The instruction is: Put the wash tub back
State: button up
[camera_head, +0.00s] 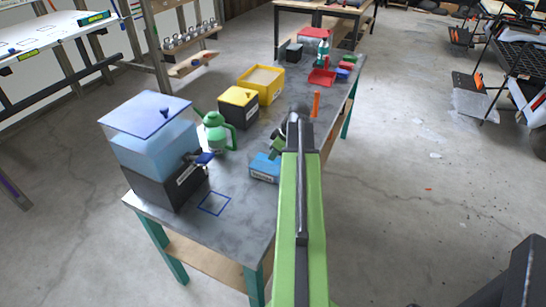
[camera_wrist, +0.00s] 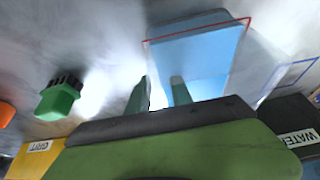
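The wash tub appears to be the blue, labelled box (camera_head: 264,168) on the grey bench, just left of my arm in the head view. In the wrist view the light-blue tub (camera_wrist: 205,62) lies just beyond my fingers, with a red outline around or along its far side. My gripper (camera_wrist: 160,88) has its two green fingers apart, near the tub's left edge. The right finger overlaps the tub in the picture; I cannot tell whether it touches. Nothing shows clearly held. In the head view my gripper (camera_head: 276,146) is partly hidden by my arm.
A large water container (camera_head: 165,170) stands at the bench's near left, beside a blue square outline (camera_head: 214,203). A green jug (camera_head: 215,132), yellow boxes (camera_head: 262,84) and an orange object (camera_head: 316,103) stand farther along. The wrist view shows a green brush-like object (camera_wrist: 58,99).

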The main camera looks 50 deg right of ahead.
jog(key=shift+r, duration=0.1)
jog(key=shift+r+p, duration=0.3)
jog(key=shift+p, duration=0.1)
jog(key=p+v, duration=1)
jog(key=v, duration=0.1)
jog(key=shift+s+d+r+p, duration=0.1)
jog(key=shift+s+r+p, duration=0.15)
jog(key=shift+r+p, duration=0.15)
jog(key=shift+f, duration=0.2)
